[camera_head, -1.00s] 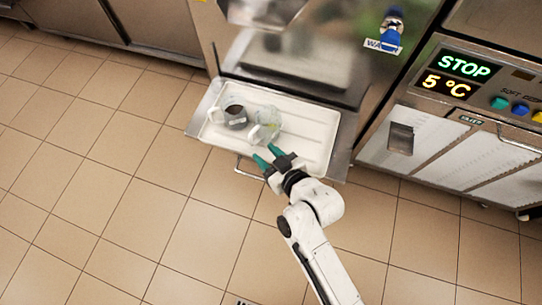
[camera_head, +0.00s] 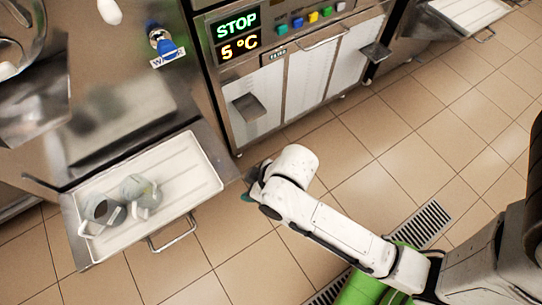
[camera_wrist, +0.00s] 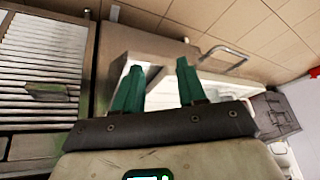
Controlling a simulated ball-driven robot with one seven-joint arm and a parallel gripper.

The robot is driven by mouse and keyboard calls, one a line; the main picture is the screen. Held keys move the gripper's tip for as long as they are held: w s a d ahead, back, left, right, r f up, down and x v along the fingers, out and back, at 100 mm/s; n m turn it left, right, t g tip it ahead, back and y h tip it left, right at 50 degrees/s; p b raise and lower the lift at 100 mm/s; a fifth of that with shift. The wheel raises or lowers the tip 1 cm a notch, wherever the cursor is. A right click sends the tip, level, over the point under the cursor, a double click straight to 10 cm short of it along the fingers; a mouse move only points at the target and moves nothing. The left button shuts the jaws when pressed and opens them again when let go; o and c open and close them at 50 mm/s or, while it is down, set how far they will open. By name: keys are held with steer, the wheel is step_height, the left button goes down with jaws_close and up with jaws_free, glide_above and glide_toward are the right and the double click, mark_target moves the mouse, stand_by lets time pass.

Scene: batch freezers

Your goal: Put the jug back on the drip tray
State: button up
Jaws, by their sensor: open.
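Two greyish, see-through jugs stand close together on the white drip tray (camera_head: 195,182) in the head view. The left jug (camera_head: 104,214) looks dark inside and has a handle towards the lower left. The right jug (camera_head: 141,196) is paler, with a hint of yellow-green inside. Both look upright. My gripper (camera_head: 248,187) is just off the tray's right end, apart from both jugs. In the wrist view my gripper (camera_wrist: 158,72) shows two green fingers spread apart with nothing held between them. I cannot make out the jugs in that view.
A wire handle (camera_head: 173,236) sticks out from the tray's front. A freezer cabinet (camera_head: 300,85) with a STOP and 5 °C display stands to the right. A blue tap knob (camera_head: 163,44) is above the tray. A floor grate (camera_head: 428,222) lies among open floor tiles.

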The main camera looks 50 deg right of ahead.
steer(key=s+d+r+m+g+h, duration=0.2)
steer(key=s+d+m+g, duration=0.1)
steer(key=s+d, duration=0.5)
steer(key=s+g, duration=0.1)
steer(key=s, duration=0.2)
steer(key=shift+s+d+r+m, duration=0.15)
steer(key=shift+d+r+m, duration=0.15)
